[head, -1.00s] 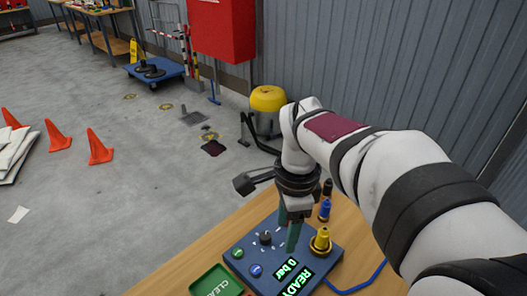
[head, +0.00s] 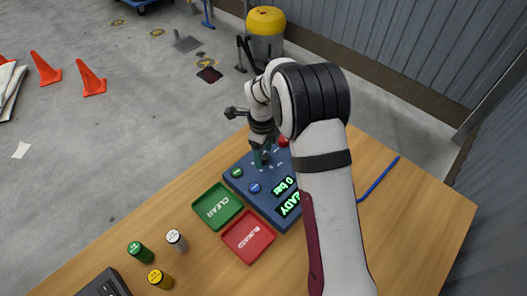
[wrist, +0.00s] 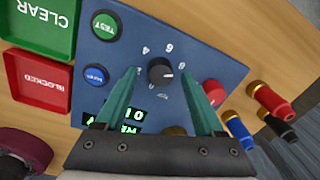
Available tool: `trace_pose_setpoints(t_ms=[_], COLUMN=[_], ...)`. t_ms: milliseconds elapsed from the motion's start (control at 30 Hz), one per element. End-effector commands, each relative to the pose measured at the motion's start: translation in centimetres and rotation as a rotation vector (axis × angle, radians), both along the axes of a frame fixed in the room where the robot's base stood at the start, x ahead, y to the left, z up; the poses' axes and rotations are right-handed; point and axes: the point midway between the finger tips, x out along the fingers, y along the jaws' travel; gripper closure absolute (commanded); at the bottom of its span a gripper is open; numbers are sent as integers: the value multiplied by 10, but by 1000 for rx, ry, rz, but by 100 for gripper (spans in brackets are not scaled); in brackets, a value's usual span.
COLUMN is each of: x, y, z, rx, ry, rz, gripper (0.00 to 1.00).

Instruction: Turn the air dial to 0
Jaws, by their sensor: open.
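The air dial (wrist: 162,72) is a round black knob with a ring of white numbers on the blue panel (wrist: 130,45). A white mark shows on the knob, but I cannot tell which number it points to. My gripper (wrist: 160,76) is open, its green fingers one on each side of the dial in the wrist view. I cannot tell whether they touch it. In the head view my gripper (head: 259,158) is over the panel (head: 265,200) and hides the dial. The green display (head: 285,187) reads 0 bar, with READY partly hidden by my arm.
Green TEST (wrist: 104,24) and blue (wrist: 95,76) buttons sit beside the dial. Red, blue and black fittings (wrist: 270,100) stand at the panel's right. A green CLEAR tray (head: 218,223) and red BLOCKED tray (head: 248,256) lie alongside.

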Motion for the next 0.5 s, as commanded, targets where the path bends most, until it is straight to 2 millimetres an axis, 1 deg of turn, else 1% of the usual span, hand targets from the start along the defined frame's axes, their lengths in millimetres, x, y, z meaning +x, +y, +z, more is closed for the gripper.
trace_pose_setpoints(t_ms=[100,300,367,500], x=[0,0,0,0], y=[0,0,0,0], z=[-4,-4,-4,-4], rx=[0,0,0,0], ry=[0,0,0,0], rz=[0,0,0,0], gripper=[30,30,40,66])
